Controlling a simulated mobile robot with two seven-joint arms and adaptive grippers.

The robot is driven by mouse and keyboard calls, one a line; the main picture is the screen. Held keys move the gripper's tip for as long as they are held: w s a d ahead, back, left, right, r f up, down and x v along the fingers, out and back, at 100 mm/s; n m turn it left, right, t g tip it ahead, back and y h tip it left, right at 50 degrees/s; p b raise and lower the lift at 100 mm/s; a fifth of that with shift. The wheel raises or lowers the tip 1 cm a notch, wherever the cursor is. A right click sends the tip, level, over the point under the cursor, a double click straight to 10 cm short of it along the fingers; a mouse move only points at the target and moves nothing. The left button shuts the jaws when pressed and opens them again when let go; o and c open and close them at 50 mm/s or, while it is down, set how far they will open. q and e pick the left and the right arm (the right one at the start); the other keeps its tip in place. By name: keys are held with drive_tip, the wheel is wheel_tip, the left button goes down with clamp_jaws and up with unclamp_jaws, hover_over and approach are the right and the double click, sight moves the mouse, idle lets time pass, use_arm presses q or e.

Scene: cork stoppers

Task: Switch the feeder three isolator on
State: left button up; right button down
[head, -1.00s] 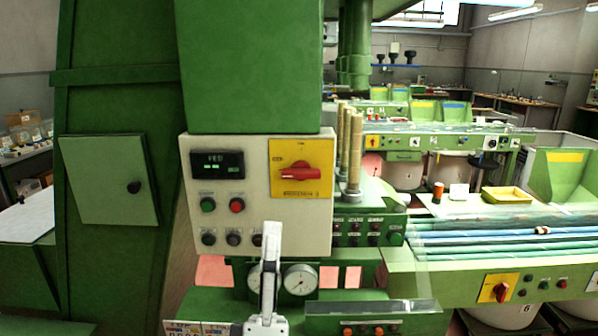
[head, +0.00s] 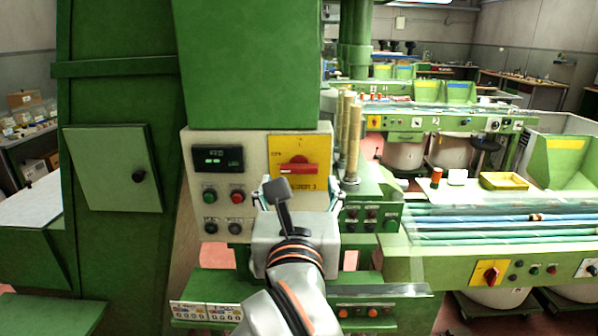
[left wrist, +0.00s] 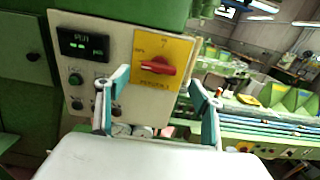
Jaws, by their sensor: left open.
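The feeder three isolator is a red rotary handle (head: 298,168) on a yellow plate (head: 317,148), at the upper right of a cream control panel (head: 256,150). Its handle lies about level. In the left wrist view the red handle (left wrist: 158,66) shows between and beyond my fingers. My left gripper (head: 301,190) is open and empty, in front of the panel and just below the handle. Its two teal-padded fingers (left wrist: 160,88) stand wide apart in the left wrist view, apparently clear of the handle. The gripper hides the panel's lower right. My right gripper is not in view.
The panel also has a dark display (head: 217,158), a green button (head: 209,194) and a red button (head: 237,196). Tall spindles (head: 353,140) stand close to its right. Another yellow-plated red switch (head: 489,272) is on the right-hand machine.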

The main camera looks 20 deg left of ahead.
sight(299, 170)
use_arm(q)
drive_tip(key=x, duration=0.5)
drive_tip(key=shift+w+a, duration=0.15)
drive_tip(key=shift+w, duration=0.15)
drive_tip(key=c, duration=1.1)
